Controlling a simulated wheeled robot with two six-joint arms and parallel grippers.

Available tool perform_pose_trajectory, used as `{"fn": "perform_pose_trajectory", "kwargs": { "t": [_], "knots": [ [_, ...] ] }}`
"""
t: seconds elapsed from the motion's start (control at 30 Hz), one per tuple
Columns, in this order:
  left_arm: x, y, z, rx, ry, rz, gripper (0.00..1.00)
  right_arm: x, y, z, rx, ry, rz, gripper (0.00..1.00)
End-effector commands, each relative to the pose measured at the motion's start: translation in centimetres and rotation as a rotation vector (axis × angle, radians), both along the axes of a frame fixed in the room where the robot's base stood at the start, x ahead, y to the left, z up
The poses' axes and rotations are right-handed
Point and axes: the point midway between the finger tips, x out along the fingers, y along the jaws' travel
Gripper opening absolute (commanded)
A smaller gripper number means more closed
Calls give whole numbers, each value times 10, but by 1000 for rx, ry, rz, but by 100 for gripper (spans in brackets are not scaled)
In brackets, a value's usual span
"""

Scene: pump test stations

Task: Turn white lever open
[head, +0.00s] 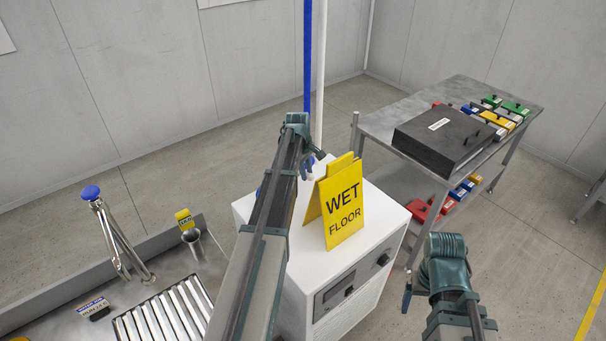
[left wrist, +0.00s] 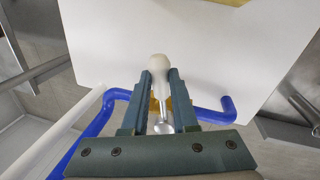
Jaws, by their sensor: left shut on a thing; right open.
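The white lever (left wrist: 159,63) shows its rounded white end between the jaws in the left wrist view, with a silver stem and a yellowish part below it. My left gripper (left wrist: 160,78) is shut on the lever. In the head view my left gripper (head: 313,160) is beyond the white cabinet's back edge, left of the wet floor sign; my own arm largely hides the lever there. My right gripper (head: 408,296) is open, away from the lever, to the right of the cabinet.
A yellow wet floor sign (head: 343,205) stands on the white cabinet (head: 385,218), close to my left arm. Vertical blue (head: 307,55) and white (head: 319,75) pipes rise behind. A metal table (head: 380,122) with a black case (head: 445,137) stands right. A sink station (head: 60,265) lies left.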

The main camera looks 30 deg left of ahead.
Motion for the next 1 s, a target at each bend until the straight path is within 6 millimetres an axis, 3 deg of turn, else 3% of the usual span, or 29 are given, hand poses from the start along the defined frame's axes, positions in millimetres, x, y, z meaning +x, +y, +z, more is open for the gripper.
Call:
{"fn": "perform_pose_trajectory", "kwargs": {
  "t": [0.47, 1.0],
  "knots": [
    [45, 1, 0, 2, -1, 452, 0, 0, 0, 0, 0, 0, 0, 87],
    [85, 25, 0, 2, -1, 959, 0, 0, 0, 0, 0, 0, 0, 87]
  ]
}}
